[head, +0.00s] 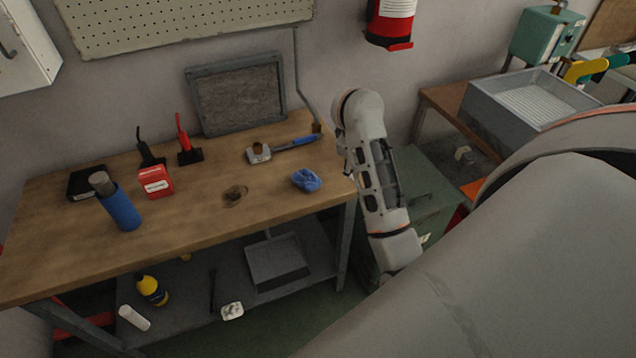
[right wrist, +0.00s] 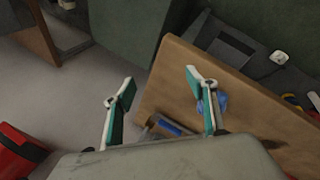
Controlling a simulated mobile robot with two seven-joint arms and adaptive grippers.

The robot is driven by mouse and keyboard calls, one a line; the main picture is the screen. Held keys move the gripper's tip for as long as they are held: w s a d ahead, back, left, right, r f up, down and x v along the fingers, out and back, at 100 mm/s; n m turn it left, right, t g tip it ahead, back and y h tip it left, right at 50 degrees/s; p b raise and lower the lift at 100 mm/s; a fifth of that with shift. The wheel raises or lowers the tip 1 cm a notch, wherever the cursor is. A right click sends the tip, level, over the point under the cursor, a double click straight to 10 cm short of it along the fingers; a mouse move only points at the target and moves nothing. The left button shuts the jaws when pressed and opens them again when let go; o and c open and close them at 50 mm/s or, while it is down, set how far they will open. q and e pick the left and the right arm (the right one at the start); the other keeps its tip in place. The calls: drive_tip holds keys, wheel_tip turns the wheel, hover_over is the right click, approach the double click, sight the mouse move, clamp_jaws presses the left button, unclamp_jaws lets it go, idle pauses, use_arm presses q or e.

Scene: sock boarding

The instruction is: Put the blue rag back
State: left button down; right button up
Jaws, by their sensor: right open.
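The blue rag (head: 306,180) lies crumpled on the wooden bench top (head: 70,245), near its right end. In the right wrist view the rag (right wrist: 222,102) shows partly behind one of my fingers. My right gripper (right wrist: 160,78) is open, with nothing between its green-padded fingers. It is above the bench's end, apart from the rag. In the head view my right arm stands just right of the bench; its fingers cannot be made out there. My left gripper is not in view.
A blue-handled tool (head: 296,143) lies behind the rag. A dark stain (head: 235,195), red box (head: 156,181) and blue bottle (head: 121,211) are farther left. A framed grey panel (head: 238,95) leans on the wall. A grey sink (head: 530,112) stands right. The bench's front middle is clear.

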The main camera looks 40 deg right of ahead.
drive_tip(key=s+d+r+n+g+h, duration=0.1)
drive_tip(key=s+d+n+h, duration=0.15)
drive_tip(key=d, duration=0.25)
drive_tip(key=s+d+r+n+h, duration=0.1)
drive_tip(key=s+d+n+h, duration=0.15)
drive_tip(key=d+h, duration=0.2)
wheel_tip(320, 180, up, 10)
drive_tip(key=d+n+t+h, duration=0.1)
drive_tip(key=n+t+h, duration=0.2)
drive_tip(key=n+h, duration=0.6)
drive_tip(key=w+a+r+n+t+y, duration=0.1)
drive_tip(key=w+a+n+t+y, duration=0.15)
drive_tip(key=a+n+t, duration=0.65)
drive_tip(key=w+a+r+n+t+y, duration=0.15)
drive_tip(key=a+n+t+y, duration=0.25)
drive_tip(key=n, duration=1)
drive_tip(key=a+f+n+t+y, duration=0.1)
drive_tip(key=a+f+n+y, duration=1.4)
drive_tip(key=n, duration=0.6)
drive_tip(key=s+a+f+n+g, duration=0.4)
drive_tip(key=s+f+n, duration=0.3)
drive_tip(key=f, duration=0.3)
drive_tip(key=s+a+f+n+g, duration=0.3)
drive_tip(key=s+f+n, duration=0.3)
drive_tip(key=f, duration=0.5)
drive_tip(key=shift+s+a+f+n+g+y, duration=0.2)
drive_tip(key=shift+s+a+n+g+y, duration=0.2)
drive_tip(key=shift+s+g, duration=0.6)
